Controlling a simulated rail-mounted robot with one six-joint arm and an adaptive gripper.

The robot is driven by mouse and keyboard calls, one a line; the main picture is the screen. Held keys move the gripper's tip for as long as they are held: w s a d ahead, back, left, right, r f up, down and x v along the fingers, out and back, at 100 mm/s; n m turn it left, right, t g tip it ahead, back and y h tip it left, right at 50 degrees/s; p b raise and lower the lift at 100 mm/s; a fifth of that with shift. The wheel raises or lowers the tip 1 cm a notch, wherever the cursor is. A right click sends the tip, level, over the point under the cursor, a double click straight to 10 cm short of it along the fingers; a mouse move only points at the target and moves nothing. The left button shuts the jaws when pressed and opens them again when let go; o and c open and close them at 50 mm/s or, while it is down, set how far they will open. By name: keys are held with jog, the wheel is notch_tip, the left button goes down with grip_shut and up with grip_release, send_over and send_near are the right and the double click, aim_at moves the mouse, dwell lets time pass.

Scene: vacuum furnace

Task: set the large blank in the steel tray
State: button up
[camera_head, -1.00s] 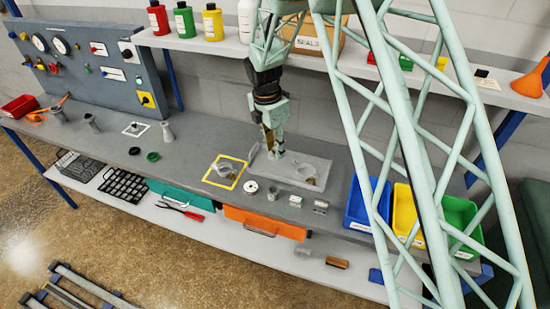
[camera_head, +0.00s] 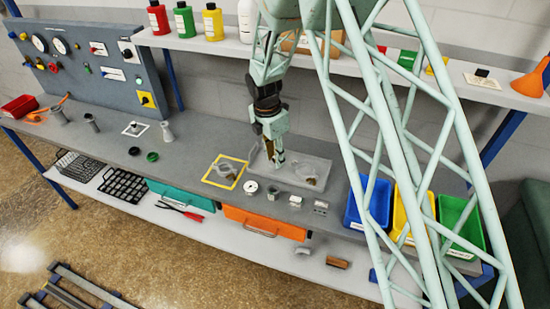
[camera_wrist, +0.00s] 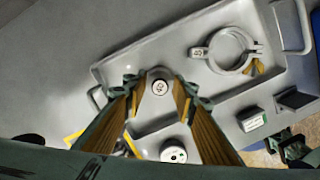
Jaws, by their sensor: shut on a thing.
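The steel tray (camera_head: 322,168) is a shallow grey tray with end handles on the bench; it fills much of the wrist view (camera_wrist: 200,80). My gripper (camera_head: 279,164) points down over its left part. In the wrist view my gripper (camera_wrist: 155,95) is shut on a grey cylinder with a small pale label on top, the large blank (camera_wrist: 159,87). The blank is between the fingertips, over the tray's floor near one side; I cannot tell whether it touches the floor. In the head view the fingers largely hide it.
A ring clamp (camera_wrist: 226,50) lies in the tray's right part. A white-topped round piece (camera_wrist: 173,153) stands just outside the tray. Small blocks (camera_head: 320,207) stand at the bench front. A yellow-framed spot (camera_head: 224,172) lies left; blue, yellow and green bins stand right.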

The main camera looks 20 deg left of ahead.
aim_at(272, 164)
jog(key=shift+f, duration=0.15)
jog(key=o, duration=0.9)
jog(key=shift+s+a+r+p, duration=0.1)
jog(key=shift+s+a+r, duration=0.1)
jog(key=shift+r, duration=1.85)
jog(key=shift+s+a+r+p, duration=0.1)
jog(key=shift+s+r, duration=0.1)
jog(key=shift+r, duration=1.8)
jog(key=shift+s+a+r+p, duration=0.1)
jog(key=shift+s+a+r, duration=0.1)
jog(key=shift+r, duration=1.85)
